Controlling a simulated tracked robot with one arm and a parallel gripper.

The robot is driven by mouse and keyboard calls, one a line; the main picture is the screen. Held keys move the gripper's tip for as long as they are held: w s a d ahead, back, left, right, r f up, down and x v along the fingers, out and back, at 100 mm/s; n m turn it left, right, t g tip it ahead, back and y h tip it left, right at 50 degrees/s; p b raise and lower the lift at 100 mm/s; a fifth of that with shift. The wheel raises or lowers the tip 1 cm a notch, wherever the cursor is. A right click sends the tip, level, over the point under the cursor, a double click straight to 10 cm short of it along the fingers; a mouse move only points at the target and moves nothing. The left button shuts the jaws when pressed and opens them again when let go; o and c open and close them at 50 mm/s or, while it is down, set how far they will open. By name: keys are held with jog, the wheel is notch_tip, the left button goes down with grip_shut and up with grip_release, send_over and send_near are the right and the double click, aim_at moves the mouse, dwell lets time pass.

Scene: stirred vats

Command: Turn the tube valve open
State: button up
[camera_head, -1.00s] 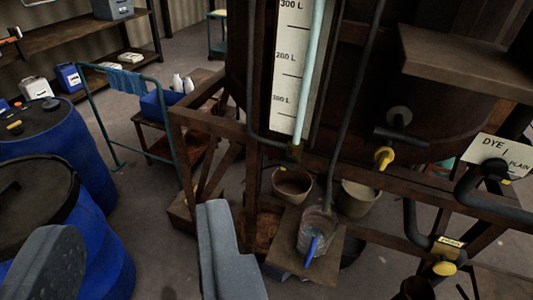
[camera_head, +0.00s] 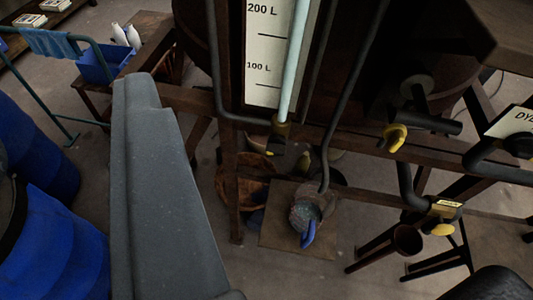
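The tube valve (camera_head: 277,139) is a small dark fitting with yellow parts at the foot of the pale blue sight tube (camera_head: 298,60). The tube runs up a white litre scale (camera_head: 262,50) on the dark vat. My gripper (camera_head: 315,180) shows as a large grey finger at left and a dark fingertip at the bottom right corner, far apart with nothing held between them. The valve shows in the gap between them, farther off and untouched. The exact angle of the valve's handle is too small to tell.
Other yellow-handled valves are at right (camera_head: 396,137) and lower right (camera_head: 440,229). Dark pipes and a wooden frame rail (camera_head: 360,146) surround the tube valve. A jug with a blue handle (camera_head: 306,216) stands on a board below. Blue barrels (camera_head: 50,240) stand at left.

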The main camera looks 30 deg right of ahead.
jog(key=w+a+f+m+t+y+b, duration=0.1)
jog(key=w+a+f+m+b, duration=0.1)
jog(key=w+f+m, duration=0.55)
jog(key=m+g+h+p, duration=0.1)
jog(key=m+h+p, duration=0.2)
jog(key=m+h, duration=1.1)
send_near(274, 154)
notch_tip(274, 154, up, 2)
jog(key=m+y, duration=0.3)
jog(key=d+x, duration=0.1)
jog(key=x, duration=0.8)
jog(key=shift+s+f+p, duration=0.25)
jog(key=shift+f+p, duration=0.05)
jog(key=shift+p, duration=0.1)
jog(key=shift+d, duration=0.1)
grip_shut()
